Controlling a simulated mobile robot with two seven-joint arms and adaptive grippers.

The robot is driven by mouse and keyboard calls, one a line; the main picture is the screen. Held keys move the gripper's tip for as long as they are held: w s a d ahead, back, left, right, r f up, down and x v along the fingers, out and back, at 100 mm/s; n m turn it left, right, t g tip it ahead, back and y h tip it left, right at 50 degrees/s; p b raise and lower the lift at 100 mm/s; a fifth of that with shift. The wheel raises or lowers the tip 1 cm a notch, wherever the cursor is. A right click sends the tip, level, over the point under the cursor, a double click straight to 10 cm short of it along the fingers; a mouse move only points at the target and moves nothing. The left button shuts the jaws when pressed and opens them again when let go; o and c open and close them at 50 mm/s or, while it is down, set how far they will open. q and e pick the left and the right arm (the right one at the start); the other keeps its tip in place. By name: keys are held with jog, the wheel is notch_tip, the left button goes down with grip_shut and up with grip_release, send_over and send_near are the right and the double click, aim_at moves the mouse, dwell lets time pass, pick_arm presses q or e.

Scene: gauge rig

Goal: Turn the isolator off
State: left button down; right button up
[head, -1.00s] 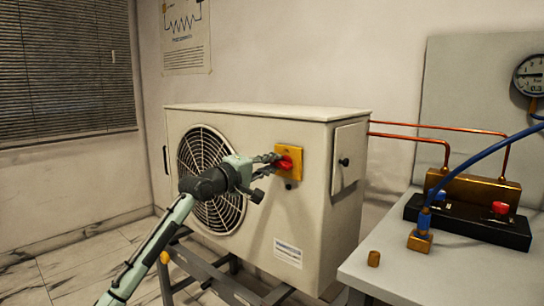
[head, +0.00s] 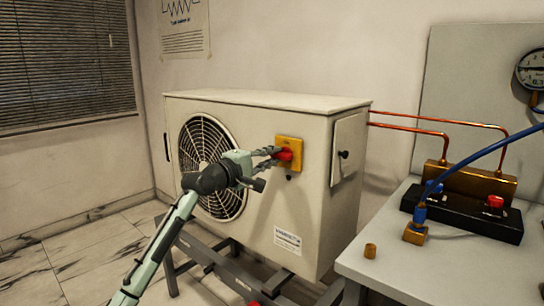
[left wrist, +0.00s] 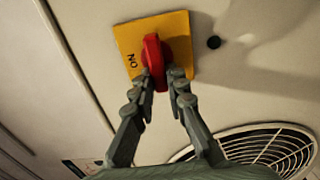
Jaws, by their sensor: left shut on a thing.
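The isolator is a red knob (head: 285,155) on a yellow square plate (head: 290,143), on the front of a cream fan unit (head: 310,200). In the left wrist view the red knob (left wrist: 154,60) stands nearly upright in the picture, and the yellow plate (left wrist: 178,40) carries the word ON at its left. My left gripper (head: 275,155) is shut on the knob; in the left wrist view its fingers (left wrist: 160,80) lie on either side of the knob's lower part. My right gripper is not in view.
The fan grille (head: 205,150) lies behind my left arm. A small dark knob (head: 343,154) sits on the unit's side cover. Copper pipes (head: 440,121) run to the right. A table (head: 390,270) at the right holds a manifold (head: 470,185), a blue hose (head: 490,152) and a brass cap (head: 370,250).

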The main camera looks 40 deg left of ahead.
pick_arm(q)
jog(key=c, duration=1.5)
grip_release()
jog(key=shift+c, duration=0.2)
jog(key=shift+s, duration=0.1)
jog(key=s+a, duration=0.1)
jog(key=s, duration=1)
jog(key=shift+s, duration=0.4)
jog(key=s+d+f+m+g, duration=0.1)
jog(key=d+f+m+g, duration=0.1)
jog(key=f, duration=0.8)
jog(key=s+d+f+m+g+y, duration=0.1)
jog(key=s+d+f+m+g, duration=0.15)
jog(key=f, duration=0.85)
jog(key=d+f+m+g, duration=0.2)
jog(key=f+m+g, duration=0.1)
jog(key=f, duration=0.7)
jog(key=s+d+f+m+g, duration=0.3)
jog(key=s+d+f+m, duration=0.2)
jog(key=s+f, duration=0.5)
jog(key=s+d+f+m+g+y, duration=0.1)
jog(key=s+d+f+m+g, duration=0.3)
jog(key=s+f, duration=0.7)
jog(key=d+f+m, duration=0.2)
jog(key=d+f, duration=0.1)
jog(key=shift+s+d+f, duration=0.3)
jog(key=shift+d, duration=0.05)
